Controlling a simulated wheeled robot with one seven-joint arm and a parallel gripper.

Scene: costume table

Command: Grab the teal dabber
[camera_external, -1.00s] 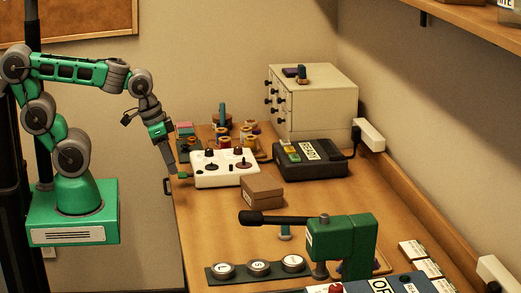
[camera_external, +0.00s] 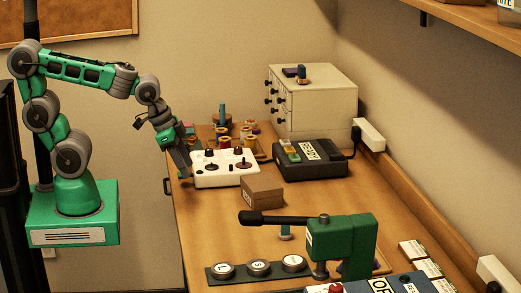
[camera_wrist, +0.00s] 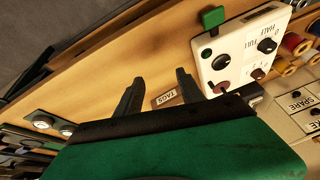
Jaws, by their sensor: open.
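My gripper (camera_external: 184,168) is at the left end of the white control box, fingers pointing down. In the wrist view my gripper (camera_wrist: 160,82) is open, with nothing between its two dark fingers. A teal upright piece (camera_external: 222,113) stands behind the white box, among the spools. A small teal-topped piece (camera_external: 285,231) stands on the table behind the row of round buttons. I cannot tell for certain which of these is the dabber. Both are well apart from my gripper. Neither is clear in the wrist view.
The white control box (camera_external: 226,180) with black knobs is closest to my gripper; its green paddle (camera_wrist: 213,18) shows in the wrist view. A cardboard box (camera_external: 262,200), black device (camera_external: 312,166), cream drawers (camera_external: 325,105) and green press (camera_external: 343,243) stand around.

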